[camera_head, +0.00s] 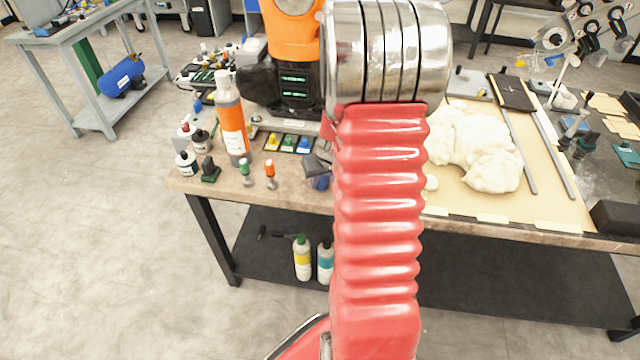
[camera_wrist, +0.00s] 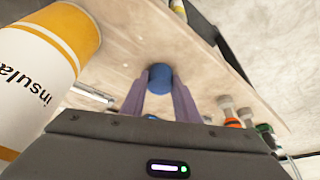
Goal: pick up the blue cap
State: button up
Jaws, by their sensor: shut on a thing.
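The blue cap (camera_wrist: 160,76) is between the two fingertips of my gripper (camera_wrist: 159,84) in the wrist view. Both fingers touch its sides, so the gripper is shut on it. The worktop shows around and beyond the cap; I cannot tell whether it rests there or is slightly raised. In the head view my gripper (camera_head: 316,166) is at the near edge of the bench, partly hidden by my red arm. A bit of blue (camera_head: 321,183) shows just below it.
An orange-and-white foam can (camera_head: 232,120) stands left of the gripper; it looms close in the wrist view (camera_wrist: 45,70). Small green-topped (camera_head: 246,170) and orange-topped (camera_head: 270,170) parts stand nearby. A tray of coloured pieces (camera_head: 289,143) lies behind. White foam (camera_head: 478,145) is at right.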

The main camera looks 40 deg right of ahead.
aim_at(322, 180)
jog(key=shift+r, duration=0.15)
notch_tip(322, 180, up, 10)
dwell(0.6)
dwell(0.5)
jog(key=w+a+r, duration=0.4)
jog(key=w+a, duration=0.2)
jog(key=a, duration=0.4)
jog(key=w+a+r, duration=0.5)
jog(key=w+a, duration=0.1)
jog(key=a, duration=0.5)
jog(key=w+a+r+n, duration=0.1)
jog(key=w+a+r, duration=0.3)
jog(key=a, duration=0.7)
jog(key=shift+w+r, duration=0.4)
jog(key=shift+w, duration=0.8)
jog(key=shift+a, duration=0.15)
